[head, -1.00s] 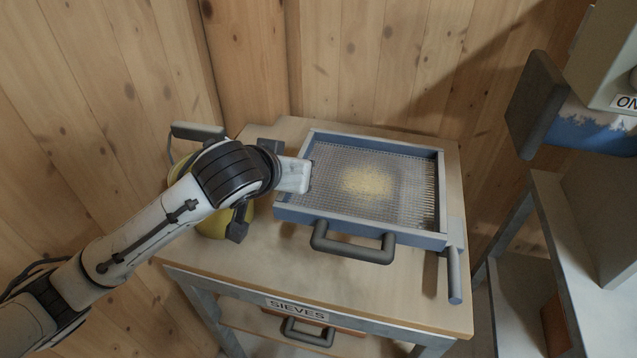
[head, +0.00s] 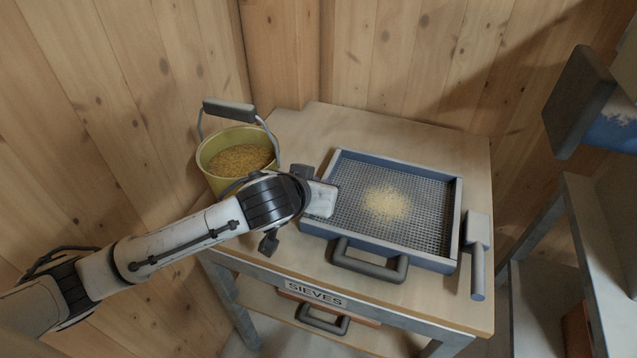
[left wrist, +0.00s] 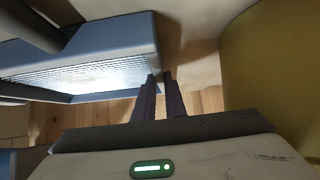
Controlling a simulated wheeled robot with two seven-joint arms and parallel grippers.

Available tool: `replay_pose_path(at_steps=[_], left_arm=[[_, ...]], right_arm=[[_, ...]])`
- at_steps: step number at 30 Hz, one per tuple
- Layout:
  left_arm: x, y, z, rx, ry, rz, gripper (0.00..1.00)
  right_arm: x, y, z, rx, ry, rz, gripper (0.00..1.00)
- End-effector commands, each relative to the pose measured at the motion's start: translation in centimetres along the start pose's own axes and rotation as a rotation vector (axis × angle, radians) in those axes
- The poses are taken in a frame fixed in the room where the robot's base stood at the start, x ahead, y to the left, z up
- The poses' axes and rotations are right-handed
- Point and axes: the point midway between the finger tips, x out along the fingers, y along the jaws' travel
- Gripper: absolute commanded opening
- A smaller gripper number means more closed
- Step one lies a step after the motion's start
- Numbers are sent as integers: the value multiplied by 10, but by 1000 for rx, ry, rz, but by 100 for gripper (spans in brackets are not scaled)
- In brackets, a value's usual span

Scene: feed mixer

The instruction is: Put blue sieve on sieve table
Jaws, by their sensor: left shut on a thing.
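The blue sieve (head: 395,250) is level over the top of the wooden sieve table (head: 400,125), with a patch of yellow grain on its mesh. It looks on the tabletop or very close to it; I cannot tell if it touches. Its grey handle (head: 368,266) faces the front. My left gripper (head: 333,192) is at its left wall, shut on it; the fingertips are mostly hidden in the head view. In the left wrist view the close-set fingers (left wrist: 161,78) meet the edge of the sieve (left wrist: 105,45). My right gripper is not in view.
A yellow bucket (head: 215,165) of grain stands at the table's back left, close to my left arm. A grey-handled tool (head: 477,245) lies right of the sieve. Wooden walls close off the back and left; a metal stand (head: 580,215) is at the right.

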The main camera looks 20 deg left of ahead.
Motion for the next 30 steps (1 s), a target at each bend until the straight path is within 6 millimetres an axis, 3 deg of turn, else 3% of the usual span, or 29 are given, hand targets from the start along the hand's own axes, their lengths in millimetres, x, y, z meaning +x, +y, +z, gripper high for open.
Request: replay_pose_path(at_steps=[1, 4, 16, 30], left_arm=[[0, 0, 1, 0, 0, 0, 14], [0, 0, 0, 0, 0, 0, 29], [-6, 0, -2, 0, -1, 2, 29], [-99, 0, -3, 0, 0, 2, 29]], right_arm=[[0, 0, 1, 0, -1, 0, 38], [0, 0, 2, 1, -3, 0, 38], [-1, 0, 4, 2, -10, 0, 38], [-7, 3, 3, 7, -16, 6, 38]])
